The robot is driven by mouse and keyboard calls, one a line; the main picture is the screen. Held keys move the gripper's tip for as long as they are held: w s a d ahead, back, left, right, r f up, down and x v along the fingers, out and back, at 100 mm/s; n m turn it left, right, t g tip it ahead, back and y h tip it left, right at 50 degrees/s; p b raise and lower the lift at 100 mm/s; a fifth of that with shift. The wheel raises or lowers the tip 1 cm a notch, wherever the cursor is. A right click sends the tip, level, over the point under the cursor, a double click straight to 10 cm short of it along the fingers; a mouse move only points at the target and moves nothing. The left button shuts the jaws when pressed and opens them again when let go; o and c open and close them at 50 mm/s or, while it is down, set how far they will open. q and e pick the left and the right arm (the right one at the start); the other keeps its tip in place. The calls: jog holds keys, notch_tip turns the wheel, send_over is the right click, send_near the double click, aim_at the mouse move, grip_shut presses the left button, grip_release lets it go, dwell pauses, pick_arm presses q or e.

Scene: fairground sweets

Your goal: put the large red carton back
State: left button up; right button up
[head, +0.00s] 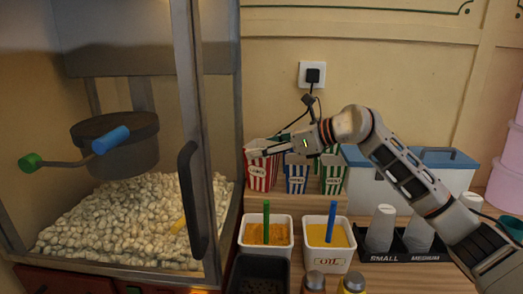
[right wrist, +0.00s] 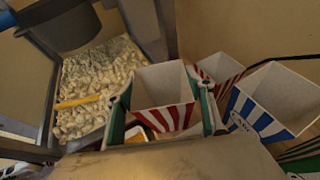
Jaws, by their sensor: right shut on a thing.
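My right gripper (head: 264,151) is shut on a red-and-white striped carton (right wrist: 166,117), one finger on each side near its rim. The carton is upright, with its open, empty top showing in the right wrist view. In the head view the red carton (head: 261,177) shows below my fingers, left of the blue carton (head: 296,178). A second red striped carton (right wrist: 221,68) stands just behind the held one in the right wrist view. Whether the held carton's base touches anything is hidden. My left gripper is not in view.
A green carton (head: 332,174) stands right of the blue one. Tubs of yellow (head: 328,262) and orange (head: 265,257) contents stand in front. The popcorn machine's frame and handle (head: 187,170) rise close on the left. A cup holder (head: 395,257) and a blue-lidded box (head: 440,160) are right.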

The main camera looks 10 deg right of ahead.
jog(key=shift+a+f, duration=0.2)
jog(key=shift+f, duration=0.2)
jog(key=shift+f, duration=0.15)
jog(key=o, duration=0.9)
jog(key=shift+b+v, duration=0.85)
jog(key=shift+v, duration=5.25)
